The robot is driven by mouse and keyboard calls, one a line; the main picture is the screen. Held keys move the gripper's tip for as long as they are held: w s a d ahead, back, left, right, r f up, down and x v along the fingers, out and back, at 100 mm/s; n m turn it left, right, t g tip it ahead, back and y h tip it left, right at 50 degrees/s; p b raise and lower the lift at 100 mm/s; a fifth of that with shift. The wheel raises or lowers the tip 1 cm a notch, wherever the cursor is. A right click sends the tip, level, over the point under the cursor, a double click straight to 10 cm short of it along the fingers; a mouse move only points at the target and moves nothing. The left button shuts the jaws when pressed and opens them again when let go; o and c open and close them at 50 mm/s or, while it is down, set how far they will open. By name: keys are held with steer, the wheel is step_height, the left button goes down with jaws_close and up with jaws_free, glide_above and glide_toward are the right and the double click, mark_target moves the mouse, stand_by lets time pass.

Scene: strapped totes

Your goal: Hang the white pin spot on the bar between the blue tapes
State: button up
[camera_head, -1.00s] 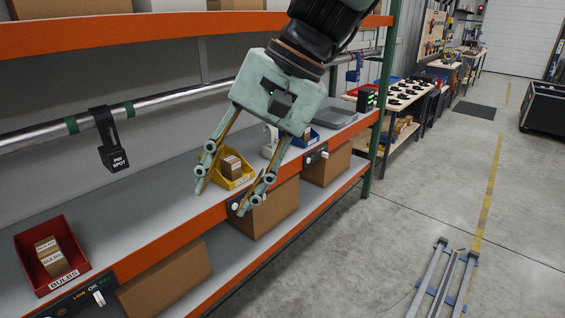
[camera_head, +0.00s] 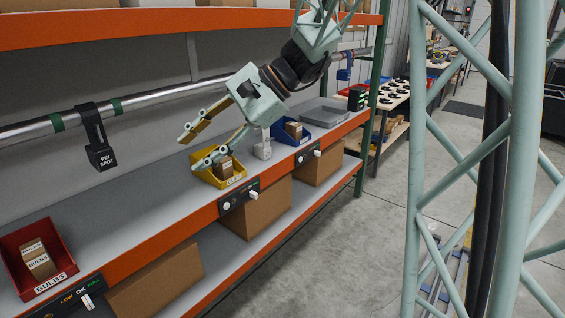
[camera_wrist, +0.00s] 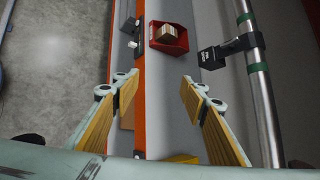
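A white object (camera_head: 263,149), which looks like the white pin spot, stands on the middle shelf between the yellow and blue bins, right of my gripper (camera_head: 190,151). My gripper is open and empty, fingers pointing left above the yellow bin; its spread fingers also show in the wrist view (camera_wrist: 159,85). The bar (camera_head: 160,94) runs along the back above the shelf. A blue object (camera_head: 345,71) hangs at its far right part; I cannot clearly make out blue tapes there. A black pin spot (camera_head: 99,154) hangs between green tapes (camera_head: 57,122) at the left.
The yellow bin (camera_head: 226,182) lies below my fingers. A red bulbs bin (camera_head: 58,283), blue bin (camera_head: 283,138) and grey tray (camera_head: 326,121) are on the shelf (camera_head: 140,205). The orange upper shelf edge (camera_head: 200,23) is above. The shelf left of the yellow bin is clear.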

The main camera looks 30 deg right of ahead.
steer(key=w+d+f+m+t+y+b, duration=0.1)
steer(key=w+d+f+m+t, duration=0.2)
steer(key=w, duration=0.5)
steer(key=w+d+f+m+y, duration=0.15)
steer(key=w+d, duration=0.25)
steer(key=w, duration=0.4)
steer(key=m+t+h+b, duration=0.4)
steer(key=m+t+h, duration=0.45)
steer(key=m, duration=0.65)
glide_toward(264, 151)
steer(key=d+f+t+y, duration=0.2)
steer(key=d+f, duration=0.1)
steer(key=f, duration=0.1)
steer(key=shift+w+d+r, duration=0.15)
steer(key=shift+w, duration=0.3)
steer(key=shift+w, duration=0.15)
steer(key=shift+p+x, duration=0.55)
steer(key=shift+x, duration=2.65)
steer(key=shift+b+x, duration=1.05)
steer(key=shift+x, duration=2.1)
steer(key=shift+c, duration=0.5)
